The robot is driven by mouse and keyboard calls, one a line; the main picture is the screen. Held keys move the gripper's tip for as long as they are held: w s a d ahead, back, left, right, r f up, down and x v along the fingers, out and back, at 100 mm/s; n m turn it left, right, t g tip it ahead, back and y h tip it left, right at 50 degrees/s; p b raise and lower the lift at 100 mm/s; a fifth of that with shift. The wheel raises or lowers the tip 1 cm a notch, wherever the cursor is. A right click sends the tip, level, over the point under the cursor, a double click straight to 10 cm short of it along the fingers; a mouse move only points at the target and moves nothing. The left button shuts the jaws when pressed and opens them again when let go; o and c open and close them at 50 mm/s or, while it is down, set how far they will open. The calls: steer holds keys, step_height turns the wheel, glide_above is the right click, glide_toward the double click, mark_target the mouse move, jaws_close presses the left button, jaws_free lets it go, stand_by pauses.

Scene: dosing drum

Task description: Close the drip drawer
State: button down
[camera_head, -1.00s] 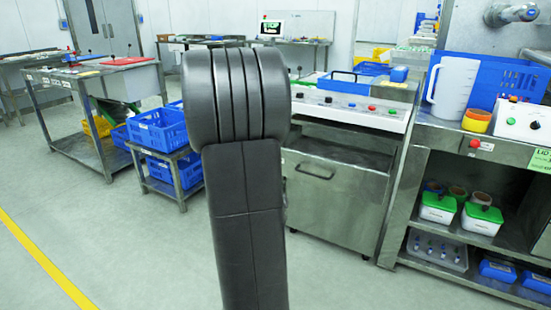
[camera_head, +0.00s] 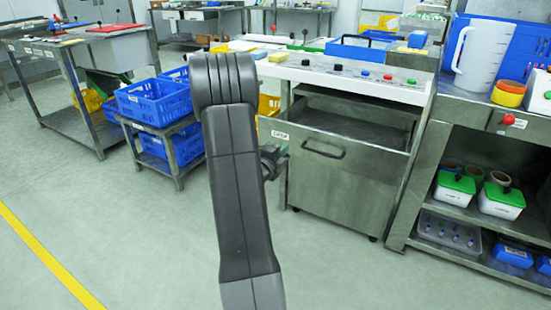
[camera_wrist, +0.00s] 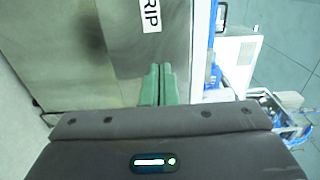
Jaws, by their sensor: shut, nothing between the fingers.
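The drip drawer (camera_head: 345,179) is a steel front with a dark bar handle under the control console. It stands pulled out, with a dark open space showing behind its top edge. Its label (camera_head: 280,135) is at the upper left of the front and reads "DRIP" in the wrist view (camera_wrist: 151,14). My gripper (camera_head: 278,160) is in front of the drawer's left side, partly hidden by my arm. In the wrist view its green fingers (camera_wrist: 157,84) are together, empty, and near the label. I cannot tell whether they touch the steel.
The console (camera_head: 345,75) with coloured buttons is above the drawer. A shelf unit (camera_head: 455,222) with green-lidded tubs stands close on the right. Blue crates (camera_head: 155,102) sit on a low rack to the left. The floor in front of the drawer is clear.

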mark_target(295, 137)
steer(key=x, duration=0.6)
steer(key=shift+b, duration=0.35)
